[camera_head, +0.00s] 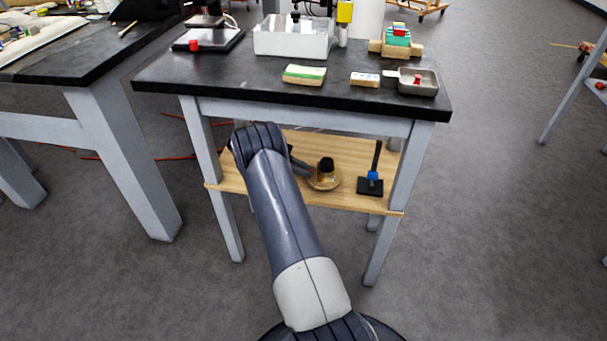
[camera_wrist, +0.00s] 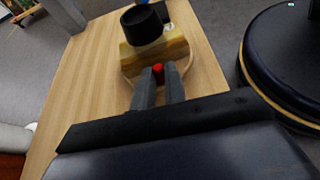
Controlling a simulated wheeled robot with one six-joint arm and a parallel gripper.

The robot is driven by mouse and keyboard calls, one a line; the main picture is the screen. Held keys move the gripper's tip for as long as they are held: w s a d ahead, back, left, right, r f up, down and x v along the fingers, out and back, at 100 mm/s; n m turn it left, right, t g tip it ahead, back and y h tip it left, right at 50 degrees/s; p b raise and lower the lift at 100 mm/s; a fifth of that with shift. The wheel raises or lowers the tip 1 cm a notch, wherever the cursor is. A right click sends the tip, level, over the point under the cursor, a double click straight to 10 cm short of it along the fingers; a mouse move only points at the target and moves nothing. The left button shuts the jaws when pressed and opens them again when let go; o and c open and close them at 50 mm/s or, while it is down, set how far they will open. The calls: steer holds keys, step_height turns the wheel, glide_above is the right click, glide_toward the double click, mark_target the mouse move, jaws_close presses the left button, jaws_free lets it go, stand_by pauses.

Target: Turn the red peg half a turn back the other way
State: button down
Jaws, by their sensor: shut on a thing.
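In the wrist view, the red peg (camera_wrist: 158,69) shows as a small red tip between the two finger ends. My gripper (camera_wrist: 158,76) is shut on the red peg. In the head view, the round wooden piece (camera_head: 325,182) with the black cylinder (camera_head: 327,165) is on the table's lower shelf. My gripper (camera_head: 308,172) reaches it there from the left, and the peg cannot be made out in that view.
The wooden lower shelf (camera_head: 262,187) lies under a black tabletop (camera_head: 225,88), between grey legs. A black stand with a blue part (camera_head: 371,181) is on the shelf to the right. A metal tray (camera_head: 418,87) and a sponge (camera_head: 304,75) are on top.

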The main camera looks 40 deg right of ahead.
steer(key=shift+w+d+m+g+y+b, duration=0.25)
steer(key=shift+m+g+y+b, duration=0.1)
steer(key=shift+m+g+y, duration=0.2)
stand_by(0.4)
steer(key=c, duration=1.5)
jaws_free()
steer(key=shift+o, duration=0.2)
steer(key=shift+r, duration=0.1)
